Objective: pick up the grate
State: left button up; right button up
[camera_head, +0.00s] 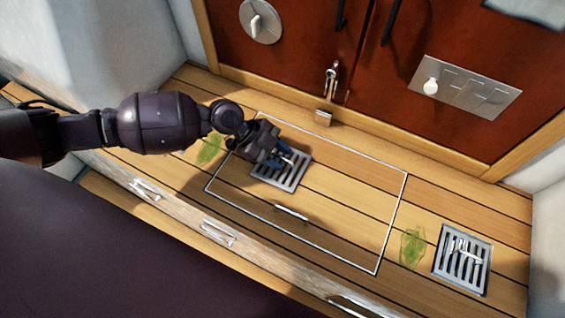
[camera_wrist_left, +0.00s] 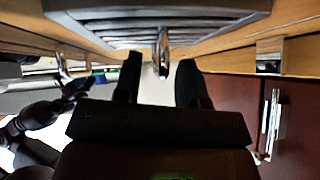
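A slatted metal grate (camera_head: 280,172) lies in the wooden floor, within a thin-framed rectangular panel. My left gripper (camera_head: 283,157) is over this grate and hides its upper left part. In the left wrist view the grate (camera_wrist_left: 150,16) spans the top, with a thin upright metal handle (camera_wrist_left: 163,50) below it. The two dark fingers (camera_wrist_left: 159,78) are apart, with the handle in line with the gap and not clamped. A second slatted grate (camera_head: 450,276) with a raised handle lies at the right. My right gripper cannot be made out clearly.
Green stains mark the floor beside each grate, one at left (camera_head: 208,149) and one at right (camera_head: 412,246). The framed panel (camera_head: 340,205) has a small metal pull (camera_head: 291,212). The floor between the grates is clear.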

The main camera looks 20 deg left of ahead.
pick_arm(q)
grip_shut()
dwell(0.5)
